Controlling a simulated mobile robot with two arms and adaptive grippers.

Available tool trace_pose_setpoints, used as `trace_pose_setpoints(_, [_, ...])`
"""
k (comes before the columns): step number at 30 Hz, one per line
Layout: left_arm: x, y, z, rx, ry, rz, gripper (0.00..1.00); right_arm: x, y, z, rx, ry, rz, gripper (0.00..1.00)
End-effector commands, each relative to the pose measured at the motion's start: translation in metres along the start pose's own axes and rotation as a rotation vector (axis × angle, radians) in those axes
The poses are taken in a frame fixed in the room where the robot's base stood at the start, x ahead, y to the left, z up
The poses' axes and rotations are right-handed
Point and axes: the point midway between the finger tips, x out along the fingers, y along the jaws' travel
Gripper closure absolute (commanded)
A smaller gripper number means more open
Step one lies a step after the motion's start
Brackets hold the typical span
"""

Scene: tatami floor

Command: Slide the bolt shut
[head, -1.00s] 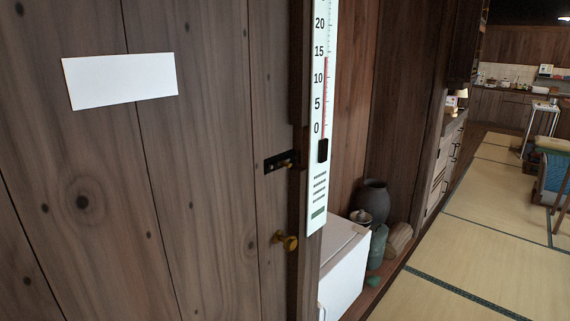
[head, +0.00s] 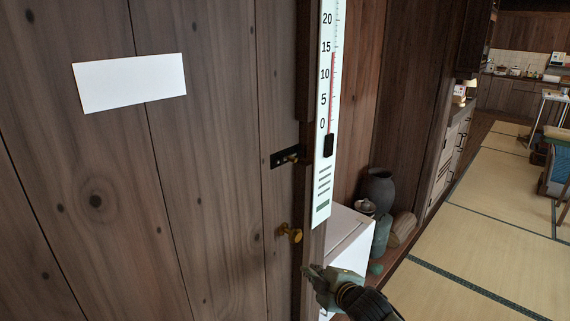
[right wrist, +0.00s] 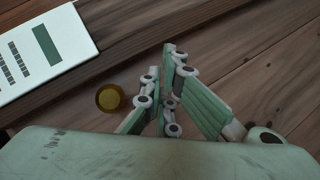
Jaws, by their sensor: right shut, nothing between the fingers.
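The bolt (head: 284,158) is a dark plate with a small brass knob, fixed on the wooden door (head: 215,180) near its right edge. Whether its bar reaches into the frame is too small to tell. A round brass door knob (head: 291,233) sits below it and also shows in the right wrist view (right wrist: 109,97). My right gripper (head: 310,271) is shut and empty, below and slightly right of the door knob, lower than the bolt. In the right wrist view its fingers (right wrist: 168,60) are together in front of dark wood. The left gripper is not in view.
A white thermometer board (head: 322,205) hangs on the post just right of the bolt. A white cabinet (head: 345,240), a dark vase (head: 378,188) and other pots stand behind my right gripper. The tatami floor (head: 470,240) at right is clear nearby.

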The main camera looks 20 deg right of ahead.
Motion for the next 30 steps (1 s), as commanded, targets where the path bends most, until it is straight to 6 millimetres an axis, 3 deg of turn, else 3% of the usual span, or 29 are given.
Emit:
trace_pose_setpoints(1, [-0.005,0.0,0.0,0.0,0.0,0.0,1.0,-0.018,0.044,-0.033,-0.072,0.054,0.058,1.0])
trace_pose_setpoints(3, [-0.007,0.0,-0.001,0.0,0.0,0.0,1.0,-0.045,0.09,-0.073,-0.173,0.115,0.128,1.0])
trace_pose_setpoints(6, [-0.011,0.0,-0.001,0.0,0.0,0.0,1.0,-0.088,0.137,-0.123,-0.306,0.187,0.218,1.0])
trace_pose_setpoints(9, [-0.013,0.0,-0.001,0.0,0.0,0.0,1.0,-0.125,0.165,-0.159,-0.412,0.239,0.287,1.0])
trace_pose_setpoints(14, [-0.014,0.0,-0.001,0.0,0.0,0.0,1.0,-0.159,0.183,-0.188,-0.503,0.28,0.345,1.0])
trace_pose_setpoints(20, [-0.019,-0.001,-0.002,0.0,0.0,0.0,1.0,-0.152,0.19,-0.197,-0.515,0.285,0.356,1.0])
trace_pose_setpoints(30, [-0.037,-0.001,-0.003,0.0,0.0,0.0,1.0,-0.094,0.207,-0.221,-0.513,0.285,0.354,1.0])
